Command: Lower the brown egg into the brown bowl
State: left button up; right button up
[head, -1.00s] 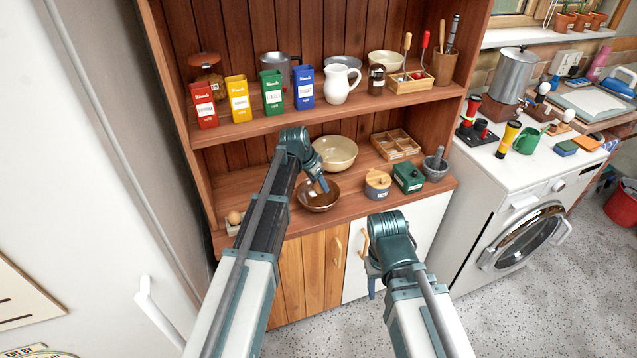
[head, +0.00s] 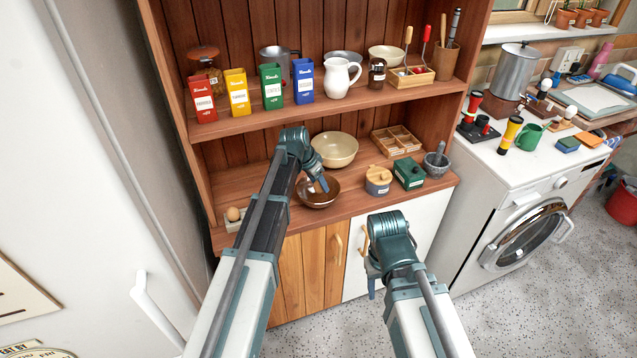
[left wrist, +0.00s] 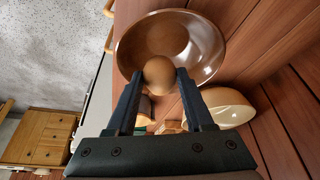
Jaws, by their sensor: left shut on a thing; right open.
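The brown bowl (head: 320,194) stands on the wooden counter of the dresser, near its front edge; it also shows in the left wrist view (left wrist: 205,50). My left gripper (head: 322,184) is over the bowl and shut on the brown egg (left wrist: 160,74). In the left wrist view the egg sits between the fingertips, in front of the bowl's rim and hollow. Whether it touches the bowl I cannot tell. In the head view the egg is hidden by the gripper. My right gripper (head: 372,284) is open and empty in front of the white cupboard door, below the counter.
A cream bowl (head: 335,149) stands just behind the brown bowl. A lidded pot (head: 378,180), a green box (head: 408,173) and a mortar (head: 436,162) are to the right. Another egg (head: 233,214) sits in a holder at the left. A shelf (head: 340,102) with tins hangs above.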

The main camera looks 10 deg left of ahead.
aim_at(318, 192)
pick_arm(q)
jog(key=shift+f+b, duration=2.3)
dwell(1.0)
jog(key=o, duration=0.9)
jog(key=shift+c, duration=0.2)
jog(key=shift+r, duration=0.1)
jog(key=p+v, duration=1.3)
jog(key=shift+r, duration=0.35)
jog(key=shift+a, duration=0.1)
